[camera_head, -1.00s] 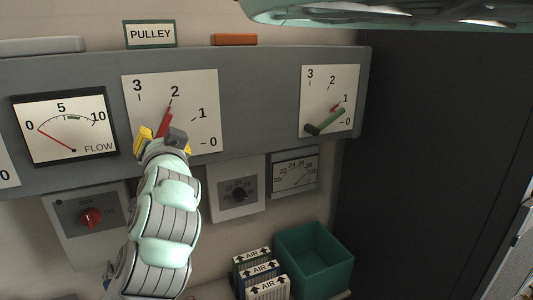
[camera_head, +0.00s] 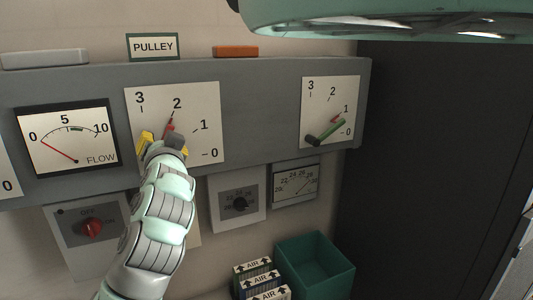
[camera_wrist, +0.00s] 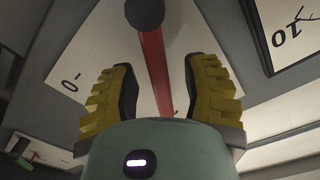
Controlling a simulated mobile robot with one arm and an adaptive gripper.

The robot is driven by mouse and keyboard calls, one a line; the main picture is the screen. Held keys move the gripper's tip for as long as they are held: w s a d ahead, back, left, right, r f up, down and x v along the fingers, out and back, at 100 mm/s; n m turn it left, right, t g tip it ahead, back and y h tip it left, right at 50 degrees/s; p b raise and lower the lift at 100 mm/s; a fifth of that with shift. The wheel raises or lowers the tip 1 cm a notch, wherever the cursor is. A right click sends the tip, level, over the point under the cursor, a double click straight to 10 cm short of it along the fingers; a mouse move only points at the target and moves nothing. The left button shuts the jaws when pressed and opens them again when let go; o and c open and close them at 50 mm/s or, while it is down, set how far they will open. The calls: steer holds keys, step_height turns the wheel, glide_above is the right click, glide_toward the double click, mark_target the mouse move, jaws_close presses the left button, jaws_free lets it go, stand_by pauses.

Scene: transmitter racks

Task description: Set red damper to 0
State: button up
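The red damper lever (camera_head: 170,126) is on the white dial plate (camera_head: 205,100) under the PULLEY sign, pointing close to the 2 mark. My gripper (camera_head: 162,142) is in front of this dial and hides the lever's lower part. In the wrist view the red lever (camera_wrist: 155,70) runs between the two yellow-padded fingers of my gripper (camera_wrist: 160,85), with a gap visible on each side. The fingers are open. The dark round end of the lever (camera_wrist: 145,13) is at the top there.
A second dial (camera_head: 345,95) to the right has a green lever (camera_head: 328,132) near 0. A FLOW gauge (camera_head: 65,135) is on the left.

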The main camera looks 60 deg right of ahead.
jaws_close()
steer(key=shift+d+f+b, duration=0.1)
steer(key=shift+f+b, duration=0.05)
steer(key=shift+b, duration=0.15)
